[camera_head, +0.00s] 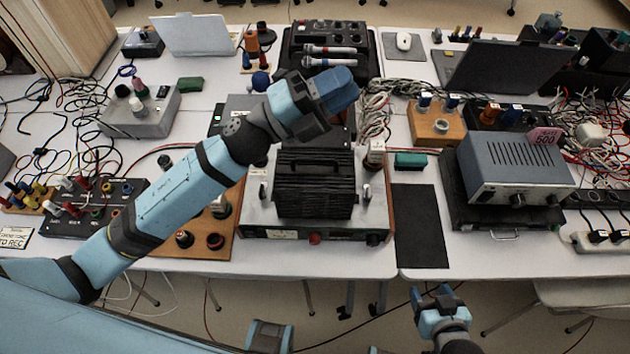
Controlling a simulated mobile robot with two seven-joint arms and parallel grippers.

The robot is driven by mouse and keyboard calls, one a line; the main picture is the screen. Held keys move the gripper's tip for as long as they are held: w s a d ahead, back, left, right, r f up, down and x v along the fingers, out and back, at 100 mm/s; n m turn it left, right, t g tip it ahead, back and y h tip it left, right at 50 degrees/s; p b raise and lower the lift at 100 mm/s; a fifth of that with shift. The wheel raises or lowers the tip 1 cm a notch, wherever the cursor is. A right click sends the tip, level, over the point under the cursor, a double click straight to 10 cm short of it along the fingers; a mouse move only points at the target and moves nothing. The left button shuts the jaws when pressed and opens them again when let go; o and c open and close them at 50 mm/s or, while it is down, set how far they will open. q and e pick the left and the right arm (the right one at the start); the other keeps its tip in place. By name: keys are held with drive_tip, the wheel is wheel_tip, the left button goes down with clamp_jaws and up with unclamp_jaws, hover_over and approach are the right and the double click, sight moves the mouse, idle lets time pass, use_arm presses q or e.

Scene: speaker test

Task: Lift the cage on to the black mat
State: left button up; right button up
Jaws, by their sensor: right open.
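The cage (315,190) is a black, ribbed box with a handle along its top. It stands upright on a metal-cased instrument (262,215) at the middle of the bench. The black mat (421,228) lies flat and bare on the table to the right of the cage. My left arm crosses from the lower left, and its gripper end (337,90) is above and behind the cage, apart from it; its fingers are not clear. My right gripper (434,296) is open and empty, low in front of the table edge, below the mat.
A grey power unit (515,165) stands close to the right of the mat. A small green box (410,160) lies just behind the mat. Microphones (330,50) lie on a black case at the back. Tangled cables (378,110) run behind the cage.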

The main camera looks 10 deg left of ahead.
use_arm(q)
drive_tip(key=s+d+f+m+g, duration=0.1)
drive_tip(key=s+d+m+g, duration=0.2)
drive_tip(key=m+g, duration=0.85)
drive_tip(key=m+y+b, duration=0.1)
drive_tip(key=m+y, duration=0.8)
drive_tip(key=y, duration=0.7)
approach(316, 161)
drive_tip(key=shift+n+g, duration=0.25)
drive_tip(key=x, duration=0.4)
drive_tip(key=shift+w+f+p, duration=0.2)
drive_tip(key=shift+f+p, duration=0.15)
drive_tip(key=shift+f, duration=0.1)
drive_tip(key=shift+p+x, duration=0.7)
drive_tip(key=shift+x, duration=2.1)
drive_tip(key=shift+w+d, duration=0.1)
drive_tip(key=shift+w, duration=0.1)
clamp_jaws()
